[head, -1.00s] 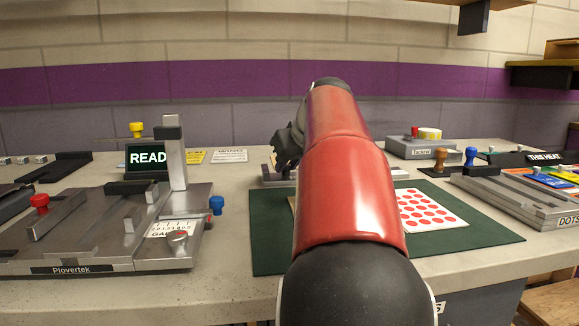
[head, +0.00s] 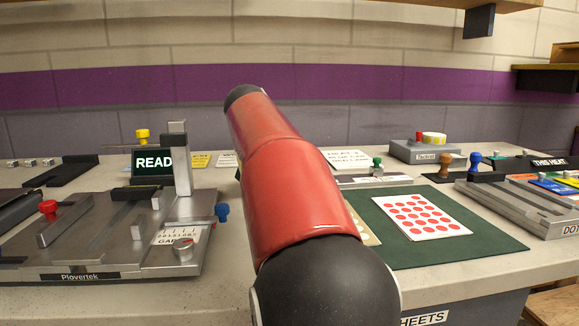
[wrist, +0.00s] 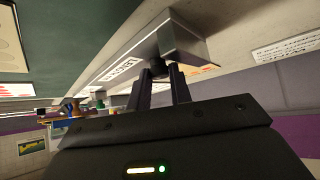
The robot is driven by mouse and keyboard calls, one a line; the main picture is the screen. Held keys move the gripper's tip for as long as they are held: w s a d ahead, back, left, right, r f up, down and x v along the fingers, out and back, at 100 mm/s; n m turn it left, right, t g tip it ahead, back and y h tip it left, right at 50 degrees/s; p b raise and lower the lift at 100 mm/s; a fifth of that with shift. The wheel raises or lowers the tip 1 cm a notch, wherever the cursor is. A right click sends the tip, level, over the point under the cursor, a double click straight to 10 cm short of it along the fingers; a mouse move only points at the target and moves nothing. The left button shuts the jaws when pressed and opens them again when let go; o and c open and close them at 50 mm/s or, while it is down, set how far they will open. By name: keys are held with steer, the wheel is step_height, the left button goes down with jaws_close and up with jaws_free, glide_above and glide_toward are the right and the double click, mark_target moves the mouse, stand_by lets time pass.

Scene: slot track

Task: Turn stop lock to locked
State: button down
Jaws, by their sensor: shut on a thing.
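In the wrist view, my gripper (wrist: 160,76) is shut on a small dark knob (wrist: 158,66) at the end of a grey bar-shaped fixture (wrist: 180,43). The fixture carries a white label that I cannot read. No marking shows whether this knob is the stop lock or how it is turned. In the head view, my red arm hides the gripper and the knob.
The Plovertek jig (head: 105,248) stands at left with a red knob (head: 48,208), a blue knob (head: 222,211) and a READ display (head: 152,162). A dotted sheet (head: 410,217) lies on the green mat (head: 485,245). Stamps and a tray (head: 520,208) stand at right.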

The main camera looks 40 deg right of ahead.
steer(key=shift+w+m+g+h+p, duration=0.2)
steer(key=shift+m+g+p, duration=0.15)
steer(key=shift+m+g, duration=0.5)
steer(key=shift+w+m+g+h+p, duration=0.1)
steer(key=shift+m+g+h+p, duration=0.15)
steer(key=shift+m+g, duration=0.55)
steer(key=shift+s+m, duration=0.1)
steer(key=shift+m, duration=0.25)
steer(key=c, duration=1.3)
jaws_free()
steer(key=shift+o, duration=0.2)
steer(key=shift+a, duration=0.1)
steer(key=p+v, duration=0.1)
steer(key=v, duration=0.6)
steer(key=shift+a+r, duration=0.2)
steer(key=shift+r, duration=0.1)
